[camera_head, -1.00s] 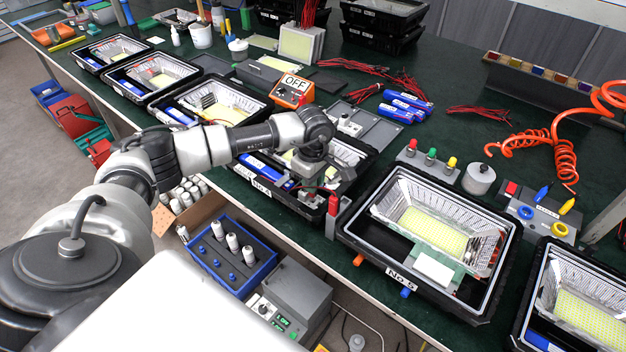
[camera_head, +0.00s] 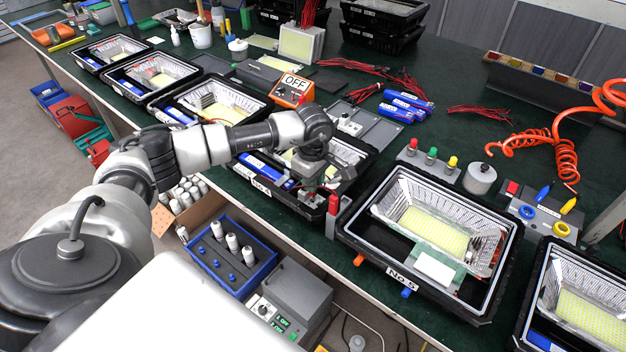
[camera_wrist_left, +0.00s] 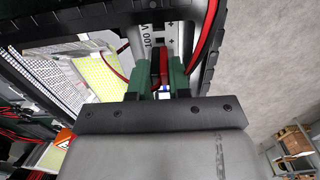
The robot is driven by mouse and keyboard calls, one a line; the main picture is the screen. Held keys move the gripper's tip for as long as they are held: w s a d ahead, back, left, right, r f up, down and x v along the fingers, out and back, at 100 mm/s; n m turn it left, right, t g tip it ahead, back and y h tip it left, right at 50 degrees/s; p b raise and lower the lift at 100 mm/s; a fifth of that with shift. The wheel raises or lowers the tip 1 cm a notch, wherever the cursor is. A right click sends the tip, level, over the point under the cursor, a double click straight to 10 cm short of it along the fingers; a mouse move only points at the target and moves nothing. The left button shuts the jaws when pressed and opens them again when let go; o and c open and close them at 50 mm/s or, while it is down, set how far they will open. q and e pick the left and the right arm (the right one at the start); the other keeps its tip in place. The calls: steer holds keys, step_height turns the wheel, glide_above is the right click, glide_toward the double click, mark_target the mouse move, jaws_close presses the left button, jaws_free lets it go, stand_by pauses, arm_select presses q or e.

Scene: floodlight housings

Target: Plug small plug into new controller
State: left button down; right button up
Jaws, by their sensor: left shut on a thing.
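My left gripper (camera_head: 310,184) is inside the floodlight housing (camera_head: 262,194) in the middle of the front row. In the left wrist view its green fingers (camera_wrist_left: 161,76) are shut on a small dark piece, likely the small plug (camera_wrist_left: 160,64), with a red wire close by. A silvery controller (camera_wrist_left: 149,30) marked "100 V", with plus and minus signs, lies just beyond the fingertips. I cannot tell whether the plug touches its socket. The arm hides much of the housing in the head view. My right gripper is not in view.
Housing No 5 (camera_head: 400,265) stands to the right, with another housing (camera_head: 548,335) beyond it. A red upright clamp or post (camera_head: 332,212) stands close to the gripper's right. An orange OFF box (camera_head: 293,91) and blue packs (camera_head: 408,104) lie behind. Green bench surface shows between them.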

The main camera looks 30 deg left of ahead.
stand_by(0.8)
arm_select(q)
steer(key=shift+f+b, duration=0.75)
steer(key=shift+b, duration=0.05)
steer(key=shift+r, duration=0.1)
steer(key=shift+r, duration=0.3)
stand_by(1.9)
steer(key=shift+f+b, duration=0.45)
steer(key=shift+b, duration=0.2)
steer(key=shift+r, duration=0.45)
stand_by(1.9)
